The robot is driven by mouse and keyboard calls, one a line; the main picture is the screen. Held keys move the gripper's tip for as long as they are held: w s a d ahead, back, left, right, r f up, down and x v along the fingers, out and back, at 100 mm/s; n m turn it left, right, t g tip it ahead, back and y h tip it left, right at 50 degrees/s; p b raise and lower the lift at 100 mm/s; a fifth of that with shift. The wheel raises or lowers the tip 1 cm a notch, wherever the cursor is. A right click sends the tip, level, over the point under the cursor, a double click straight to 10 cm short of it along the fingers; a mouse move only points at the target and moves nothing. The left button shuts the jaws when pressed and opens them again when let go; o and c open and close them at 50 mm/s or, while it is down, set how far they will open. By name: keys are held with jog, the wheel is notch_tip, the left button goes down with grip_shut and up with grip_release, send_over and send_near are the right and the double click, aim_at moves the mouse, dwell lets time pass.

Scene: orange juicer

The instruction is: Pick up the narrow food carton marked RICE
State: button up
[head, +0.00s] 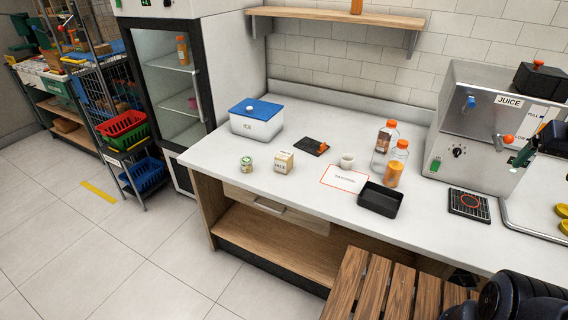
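A small, narrow beige carton (284,162) stands upright on the white counter, left of the middle, near its front edge. Its front has a white panel with dark lettering that looks like RICE but is too small to read surely. A small green-and-white can (246,163) stands just left of it, apart from it. My gripper is not in view; only dark parts that look like my arm show at the bottom right corner.
Behind the carton are a blue-lidded white box (256,119) and a black mat (311,146) with an orange-handled item. To the right are a white cup (347,160), a red-edged card (344,180), a black tray (380,199), two orange-capped bottles (395,166) and the juicer (486,125). A wooden slatted surface (375,285) stands in front.

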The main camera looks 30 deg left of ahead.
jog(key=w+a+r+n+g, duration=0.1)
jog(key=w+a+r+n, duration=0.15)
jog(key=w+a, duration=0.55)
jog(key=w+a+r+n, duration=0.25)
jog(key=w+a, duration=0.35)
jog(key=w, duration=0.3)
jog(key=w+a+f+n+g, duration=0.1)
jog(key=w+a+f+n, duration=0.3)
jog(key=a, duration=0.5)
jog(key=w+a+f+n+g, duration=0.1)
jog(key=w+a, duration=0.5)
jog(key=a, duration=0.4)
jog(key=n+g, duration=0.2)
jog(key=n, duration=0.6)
send_over(284, 154)
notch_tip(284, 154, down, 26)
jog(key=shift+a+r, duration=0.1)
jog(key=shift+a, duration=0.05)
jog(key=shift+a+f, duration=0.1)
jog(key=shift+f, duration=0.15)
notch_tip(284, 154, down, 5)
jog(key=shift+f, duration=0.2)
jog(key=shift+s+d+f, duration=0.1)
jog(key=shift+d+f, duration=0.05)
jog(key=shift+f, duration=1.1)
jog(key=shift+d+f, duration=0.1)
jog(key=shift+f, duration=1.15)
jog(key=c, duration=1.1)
